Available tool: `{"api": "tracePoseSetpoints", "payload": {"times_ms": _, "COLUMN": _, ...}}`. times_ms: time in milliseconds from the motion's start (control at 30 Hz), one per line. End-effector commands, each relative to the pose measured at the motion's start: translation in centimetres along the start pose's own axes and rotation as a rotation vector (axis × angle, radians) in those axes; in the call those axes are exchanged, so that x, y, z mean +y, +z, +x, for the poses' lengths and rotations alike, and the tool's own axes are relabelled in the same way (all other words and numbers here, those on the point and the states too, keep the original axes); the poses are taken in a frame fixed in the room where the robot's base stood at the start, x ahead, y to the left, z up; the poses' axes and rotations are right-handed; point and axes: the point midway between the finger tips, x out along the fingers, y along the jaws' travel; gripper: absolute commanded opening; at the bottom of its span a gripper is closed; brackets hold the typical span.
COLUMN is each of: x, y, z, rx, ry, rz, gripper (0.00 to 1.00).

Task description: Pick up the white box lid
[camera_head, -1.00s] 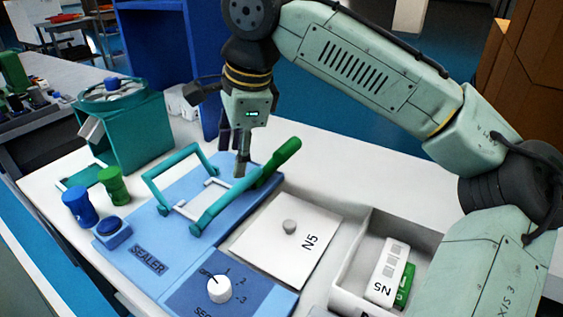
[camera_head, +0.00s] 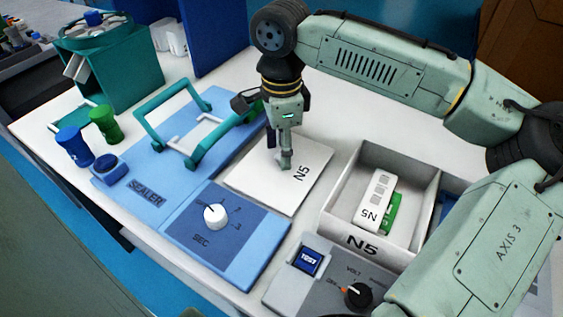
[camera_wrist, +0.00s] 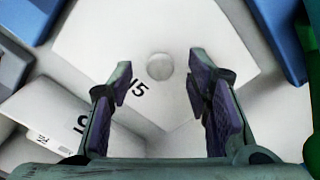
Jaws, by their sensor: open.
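The white box lid (camera_head: 262,178) is a flat square marked N5, lying on the table between the blue sealer and the open N5 box. My gripper (camera_head: 284,166) is over the lid in the head view and hides its round knob there. In the wrist view the knob (camera_wrist: 160,67) shows as a pale disc in the middle of the lid (camera_wrist: 200,32), ahead of and between the two fingers. My gripper (camera_wrist: 161,88) is open and empty. I cannot tell how far the fingertips are above the lid.
The open white N5 box (camera_head: 340,213), holding a white and green item (camera_head: 377,200), stands right of the lid. The blue sealer (camera_head: 160,165) with its teal handle is to the left. A blue dial panel (camera_head: 216,233) and a grey test panel (camera_head: 330,282) lie in front.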

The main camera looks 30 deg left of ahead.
Motion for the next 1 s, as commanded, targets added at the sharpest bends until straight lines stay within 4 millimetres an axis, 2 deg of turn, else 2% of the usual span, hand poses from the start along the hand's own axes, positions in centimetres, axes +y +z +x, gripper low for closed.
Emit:
{"api": "tracePoseSetpoints", "payload": {"times_ms": 133, "x": 0.0, "y": -0.03, "z": 1.1, "rx": 0.0, "ry": 0.0, "rz": 0.001, "gripper": 0.45}}
{"api": "tracePoseSetpoints", "payload": {"times_ms": 367, "x": -0.01, "y": -0.01, "z": 1.19, "rx": -0.001, "ry": -0.001, "rz": 0.001, "gripper": 0.44}}
{"api": "tracePoseSetpoints", "payload": {"times_ms": 1000, "x": -0.02, "y": 0.0, "z": 1.15, "rx": -0.001, "ry": -0.001, "rz": 0.0, "gripper": 0.01}}
